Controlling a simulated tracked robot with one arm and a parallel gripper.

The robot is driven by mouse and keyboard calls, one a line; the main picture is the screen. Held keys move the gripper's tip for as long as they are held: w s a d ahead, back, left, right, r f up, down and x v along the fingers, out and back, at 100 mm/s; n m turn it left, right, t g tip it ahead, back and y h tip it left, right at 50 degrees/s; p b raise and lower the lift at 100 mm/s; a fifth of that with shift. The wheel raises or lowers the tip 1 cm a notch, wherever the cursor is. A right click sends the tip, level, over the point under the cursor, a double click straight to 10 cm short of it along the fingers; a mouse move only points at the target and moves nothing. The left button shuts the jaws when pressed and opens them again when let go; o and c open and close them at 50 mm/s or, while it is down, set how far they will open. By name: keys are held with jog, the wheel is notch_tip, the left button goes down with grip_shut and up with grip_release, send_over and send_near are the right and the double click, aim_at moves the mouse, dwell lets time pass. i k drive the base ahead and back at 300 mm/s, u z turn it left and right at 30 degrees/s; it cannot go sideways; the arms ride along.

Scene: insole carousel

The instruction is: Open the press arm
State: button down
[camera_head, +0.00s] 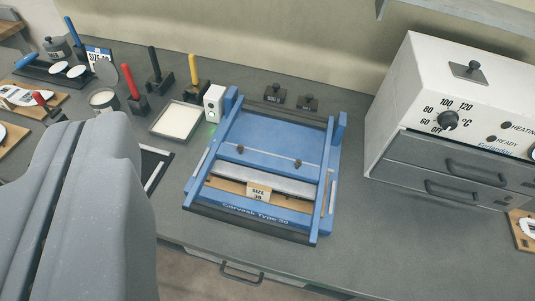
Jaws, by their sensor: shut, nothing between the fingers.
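The press (262,140) is a blue machine on the grey worktop in the middle of the view. Its front edge carries white lettering. Its blue press arm has a long bar on each side, the right one (325,195) running from the back to the front edge. The arm lies low over the press bed, and a pale grey roller or bar (262,178) crosses between the sides. A small card reading "SIZE 39" (258,191) sits at the front middle. A large grey part of my own arm fills the lower left. My gripper's fingers do not show.
A white heater box (470,60) with a dial and two grey drawers stands right of the press. A white tray (178,120), a small white box with a green light (213,103) and several colored-handled tools stand left. Worktop right of the press is clear.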

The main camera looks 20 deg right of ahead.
aim_at(283, 166)
jog(key=u, duration=0.75)
jog(key=k, duration=1.05)
jog(key=z, duration=0.75)
jog(key=i, duration=1)
jog(key=u, duration=0.05)
